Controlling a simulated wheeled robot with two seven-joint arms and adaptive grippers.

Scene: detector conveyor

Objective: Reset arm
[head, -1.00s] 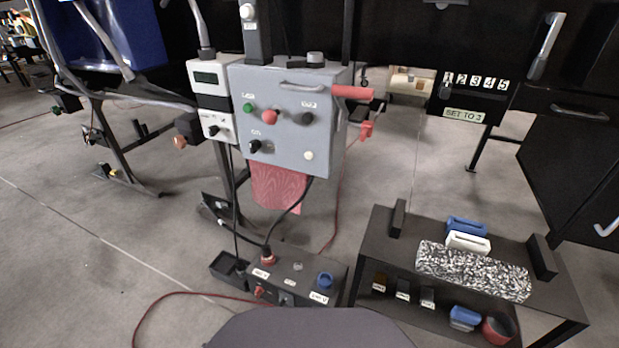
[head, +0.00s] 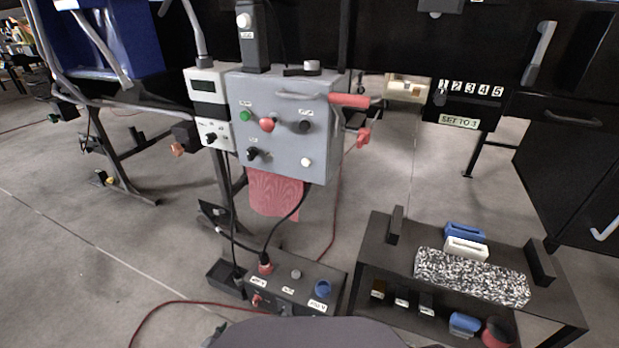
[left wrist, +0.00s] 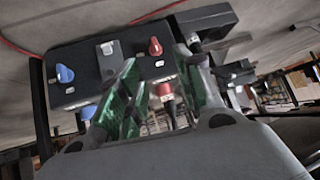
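My left gripper shows in the left wrist view (left wrist: 158,72), with two green-lined fingers standing apart and nothing held between them. Beyond the gap is a black box (left wrist: 88,75) with a blue knob, a red knob and a red plug (left wrist: 163,92). I cannot tell how far the fingertips are from it. In the head view only a small dark green piece of my left gripper (head: 218,333) shows at the bottom edge, in front of the black floor box (head: 325,272). My right gripper is in neither view.
A grey control panel (head: 285,150) with buttons and a red handle (head: 350,101) stands in the middle. A low black table (head: 375,250) at the right bears a speckled block (head: 470,277) and connectors. A red cable (head: 180,303) lies on the floor. Open floor is at the left.

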